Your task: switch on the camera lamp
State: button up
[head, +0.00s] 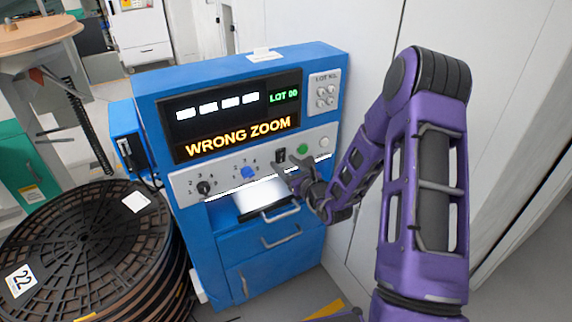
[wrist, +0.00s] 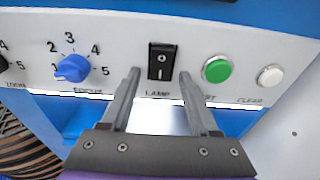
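The lamp switch is a black rocker (wrist: 161,61) marked O above and I below, over the label LAMP. I cannot tell which half is pressed in. It also shows small and dark in the head view (head: 280,155). My gripper (wrist: 159,76) is open and empty. Its fingers point at the panel, one on each side of the switch's lower part. I cannot tell whether they touch the panel. In the head view my gripper (head: 284,168) is just below the switch. The station's screen (head: 232,117) reads WRONG ZOOM and LOT 00.
A blue focus knob (wrist: 72,68) is left of the switch; a green button (wrist: 216,69) and a white CLEAR button (wrist: 270,75) are right. A black knob (head: 204,187) sits further left. A bright tray (head: 262,195) juts out below. Stacked black reels (head: 80,250) stand left.

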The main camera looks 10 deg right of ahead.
jog(key=p+v, duration=0.2)
jog(key=v, duration=1.5)
jog(key=shift+s, duration=0.25)
jog(key=shift+d, duration=0.1)
